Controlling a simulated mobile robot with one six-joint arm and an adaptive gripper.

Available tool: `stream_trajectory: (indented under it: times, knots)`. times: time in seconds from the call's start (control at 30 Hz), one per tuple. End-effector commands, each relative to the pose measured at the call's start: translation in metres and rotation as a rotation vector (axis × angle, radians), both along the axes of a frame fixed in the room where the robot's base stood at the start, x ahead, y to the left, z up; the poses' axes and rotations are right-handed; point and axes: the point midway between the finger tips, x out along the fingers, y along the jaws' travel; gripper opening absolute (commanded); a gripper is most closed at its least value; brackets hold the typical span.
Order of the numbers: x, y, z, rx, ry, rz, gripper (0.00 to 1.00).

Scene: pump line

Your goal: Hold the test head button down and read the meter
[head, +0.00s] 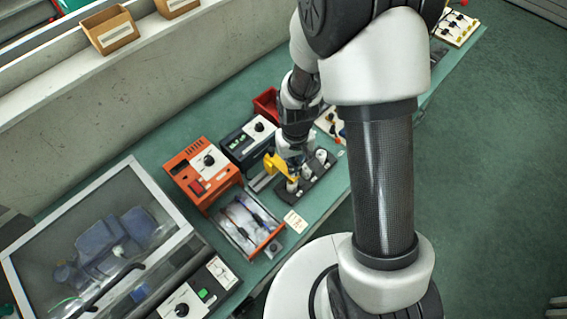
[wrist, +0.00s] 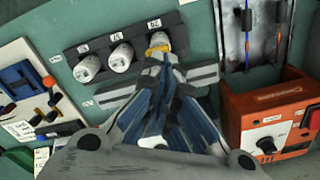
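The left (wrist: 87,68) and middle (wrist: 121,57) heads stand clear of my gripper. The right head (wrist: 158,41) has a yellow-orange ring. My gripper (wrist: 162,61) has its fingertips together right at this ringed head; I cannot tell whether they touch or press it. In the head view my gripper (head: 291,178) points down over the strip (head: 318,180), beside a yellow piece (head: 276,164). A dark instrument with a dial (head: 249,143) stands behind the strip. No meter reading is legible.
An orange box with a dial (head: 203,174) stands left of the strip, with an open tray of leads (head: 247,225) in front. A clear-lidded case (head: 98,237) fills the bench's left. A red bin (head: 266,103) is behind the arm. A blue-panelled instrument (wrist: 22,79) is at the wrist view's left.

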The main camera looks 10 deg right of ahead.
Motion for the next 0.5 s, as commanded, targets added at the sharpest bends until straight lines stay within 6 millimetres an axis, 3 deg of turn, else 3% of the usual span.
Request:
stream_trajectory:
  times: [0.27,0.5]
  knots:
    - [-0.001,0.0,-0.001,0.0,0.004,0.0,0.0]
    - [-0.001,0.0,0.013,0.0,0.004,0.0,0.0]
